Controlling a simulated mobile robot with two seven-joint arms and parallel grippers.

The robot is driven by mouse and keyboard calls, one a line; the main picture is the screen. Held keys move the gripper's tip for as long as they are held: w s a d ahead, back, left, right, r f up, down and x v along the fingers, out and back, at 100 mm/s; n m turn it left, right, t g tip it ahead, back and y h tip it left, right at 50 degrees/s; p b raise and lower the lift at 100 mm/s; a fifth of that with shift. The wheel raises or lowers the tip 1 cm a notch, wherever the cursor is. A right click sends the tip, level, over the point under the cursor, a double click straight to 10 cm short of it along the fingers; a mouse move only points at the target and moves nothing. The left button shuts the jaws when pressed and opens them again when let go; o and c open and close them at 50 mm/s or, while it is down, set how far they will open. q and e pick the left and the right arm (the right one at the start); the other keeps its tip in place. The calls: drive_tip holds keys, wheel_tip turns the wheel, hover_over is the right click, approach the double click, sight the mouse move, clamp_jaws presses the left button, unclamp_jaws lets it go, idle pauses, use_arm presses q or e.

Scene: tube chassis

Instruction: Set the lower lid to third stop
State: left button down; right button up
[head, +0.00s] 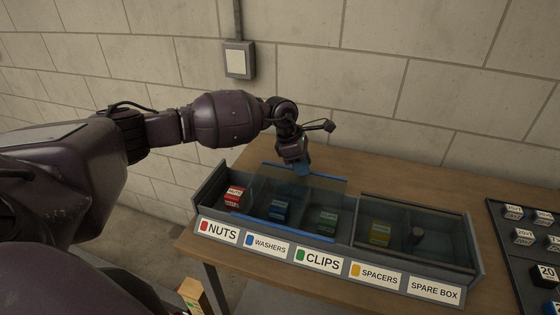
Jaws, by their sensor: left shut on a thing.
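A long grey box (216,183) with a row of compartments stands on the bench. A clear sliding lid with blue edges (283,229) lies over the washers and clips compartments; the nuts compartment at the left is uncovered. A second clear lid with a dark frame (412,201) appears to lie over the spacers and spare box compartments. Which lid runs lower is hard to tell. My left gripper (300,170) reaches down at the back of the box and is shut on the blue-edged lid at its rear edge. Its fingertips are small and partly hidden. My right gripper is out of view.
Front labels read NUTS (217,231), WASHERS, CLIPS, SPACERS and SPARE BOX. A dark tray of numbered blocks (518,240) lies at right. A block wall stands behind the wooden bench (400,172).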

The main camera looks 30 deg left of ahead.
use_arm(q)
drive_tip(key=w+d+b, duration=0.2)
drive_tip(key=w+d, duration=0.1)
drive_tip(key=d, duration=1.2)
drive_tip(key=shift+w+d, duration=0.4)
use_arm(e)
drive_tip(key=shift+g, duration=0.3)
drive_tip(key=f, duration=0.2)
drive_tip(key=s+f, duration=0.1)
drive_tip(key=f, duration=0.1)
use_arm(q)
drive_tip(key=c, duration=0.9)
unclamp_jaws()
drive_tip(key=shift+f, duration=0.1)
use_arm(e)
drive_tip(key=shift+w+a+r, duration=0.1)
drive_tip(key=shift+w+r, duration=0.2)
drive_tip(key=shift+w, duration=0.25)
use_arm(q)
drive_tip(key=shift+s, duration=0.1)
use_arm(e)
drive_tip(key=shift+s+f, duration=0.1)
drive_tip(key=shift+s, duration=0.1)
